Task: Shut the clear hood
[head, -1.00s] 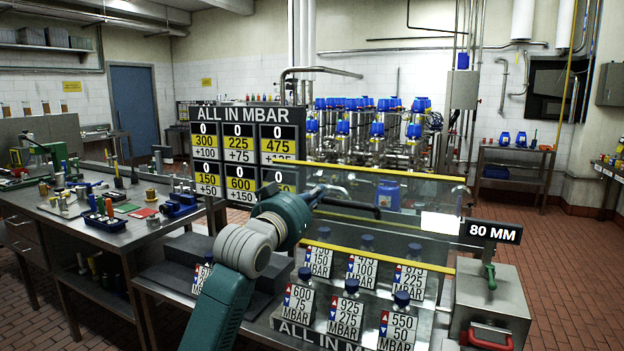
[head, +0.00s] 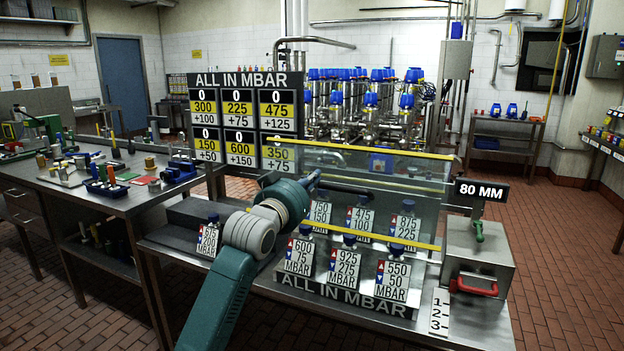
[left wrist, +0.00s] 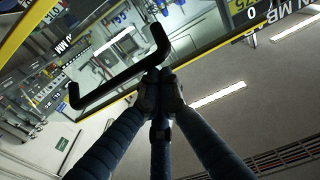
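The clear hood (head: 395,195) is a see-through panel with yellow edge strips. It stands raised and tilted over a rack of labelled bottles on the steel bench. Its black handle (head: 345,186) sticks out to the right of my left gripper (head: 312,184) in the head view. In the left wrist view, the bent black handle (left wrist: 112,82) runs up to the fingertips of my left gripper (left wrist: 158,76). The exact contact is partly hidden. My right gripper is in neither view.
Blue-capped bottles with number cards, such as one at the front (head: 345,268), stand under the hood. A metal box (head: 478,255) with a red handle and an 80 MM sign (head: 481,191) sits at right. A pressure board (head: 247,122) stands behind at left.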

